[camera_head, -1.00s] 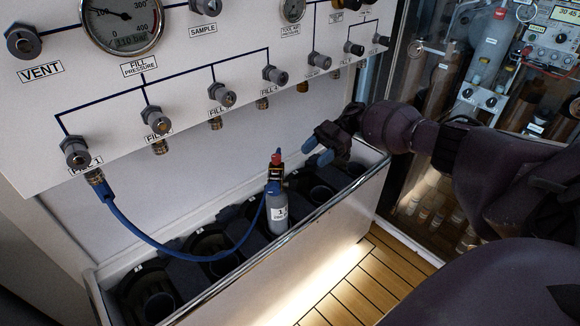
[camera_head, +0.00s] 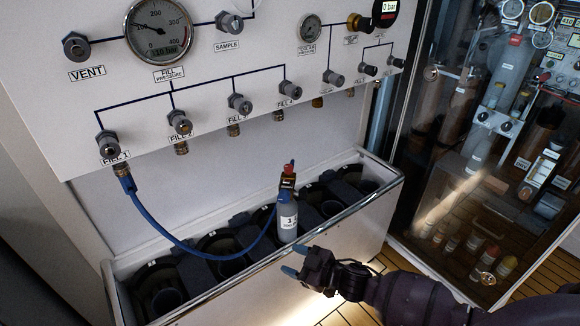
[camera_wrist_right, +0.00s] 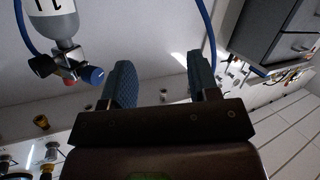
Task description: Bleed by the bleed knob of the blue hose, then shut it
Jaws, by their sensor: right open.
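The blue hose (camera_head: 160,228) hangs from the FILL 1 outlet and loops to the top of a grey cylinder (camera_head: 288,217) marked 1. The cylinder stands upright in the bin, with a red knob (camera_head: 290,168) on top. In the right wrist view the valve appears inverted, with a blue knob (camera_wrist_right: 93,75) left of the fingers; I cannot tell for sure which knob is the bleed knob. My right gripper (camera_head: 297,261) is open and empty, below and in front of the cylinder, apart from it. It also shows in the right wrist view (camera_wrist_right: 160,65). My left gripper is out of view.
The white panel (camera_head: 225,60) carries several valve knobs and a fill pressure gauge (camera_head: 158,30). The bin's metal front rim (camera_head: 235,277) lies between my gripper and the cylinder. A glass cabinet (camera_head: 480,200) stands at the right.

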